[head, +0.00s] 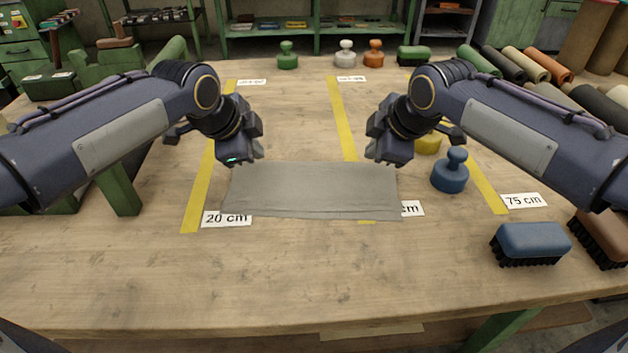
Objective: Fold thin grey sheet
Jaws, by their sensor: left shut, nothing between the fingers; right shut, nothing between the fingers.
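The thin grey sheet (313,188) lies on the wooden table between the 20 cm label and a second, partly covered label. It is a wide, low rectangle, and a lengthwise line near its front edge suggests layers. My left gripper (247,160) is shut and empty at the sheet's far left corner. My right gripper (385,160) is shut and empty at the far right corner. I cannot tell whether either one touches the sheet. The fingertips are hard to see.
A blue knobbed weight (450,172) and a yellow one (428,143) stand right of my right gripper. A blue brush (530,244) and a brown brush (600,238) lie at the front right. Rolls (525,64) lie at the back right. The table's front middle (290,270) is clear.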

